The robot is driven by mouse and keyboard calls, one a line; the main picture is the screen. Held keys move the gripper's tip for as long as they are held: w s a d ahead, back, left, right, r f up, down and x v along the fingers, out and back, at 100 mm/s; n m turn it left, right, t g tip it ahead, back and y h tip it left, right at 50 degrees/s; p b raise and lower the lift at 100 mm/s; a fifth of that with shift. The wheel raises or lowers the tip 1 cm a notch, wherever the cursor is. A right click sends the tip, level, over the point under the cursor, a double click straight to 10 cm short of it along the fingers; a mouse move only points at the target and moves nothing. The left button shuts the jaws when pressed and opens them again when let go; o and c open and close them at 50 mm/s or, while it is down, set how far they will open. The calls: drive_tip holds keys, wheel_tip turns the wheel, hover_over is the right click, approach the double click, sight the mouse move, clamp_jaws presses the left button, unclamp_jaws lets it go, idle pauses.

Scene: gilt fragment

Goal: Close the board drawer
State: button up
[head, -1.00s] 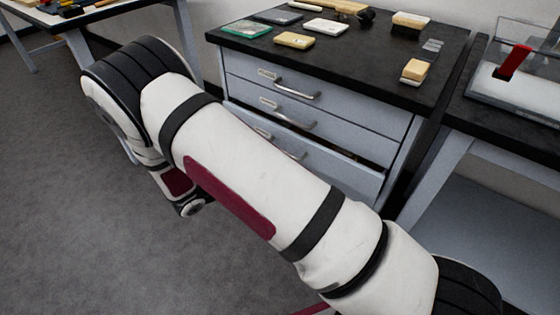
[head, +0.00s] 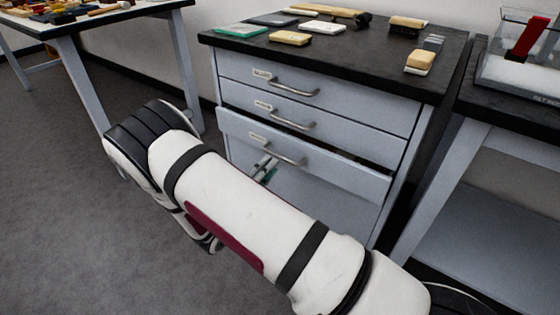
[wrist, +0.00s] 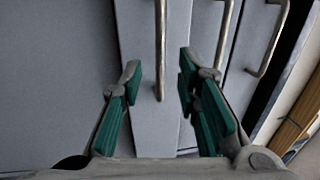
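A grey cabinet (head: 228,75) holds stacked drawers with bar handles and small labels too small to read. The lowest handled drawer (head: 340,172) stands pulled out a little, with a dark gap above its front. The two drawers above look shut. My gripper (head: 264,170) shows partly behind my arm, close to the open drawer's handle (head: 285,152). In the wrist view my gripper (wrist: 160,82) has its green-padded fingers spread, with nothing held. The lower end of that handle (wrist: 160,45) lies in the picture between the fingertips; I cannot tell whether they touch the drawer.
Sponges, small boxes and a brush lie on the black cabinet top (head: 360,55). A side table (head: 520,110) with a clear case (head: 515,65) stands at right. Another cluttered table (head: 80,20) is at back left. The floor (head: 60,200) at left is clear.

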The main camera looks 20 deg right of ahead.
sight(280, 157)
drive_tip(key=b+x, duration=0.1)
drive_tip(key=x, duration=0.4)
drive_tip(key=shift+w+d, duration=0.2)
drive_tip(key=shift+d, duration=0.05)
drive_tip(key=shift+c, duration=0.2)
clamp_jaws()
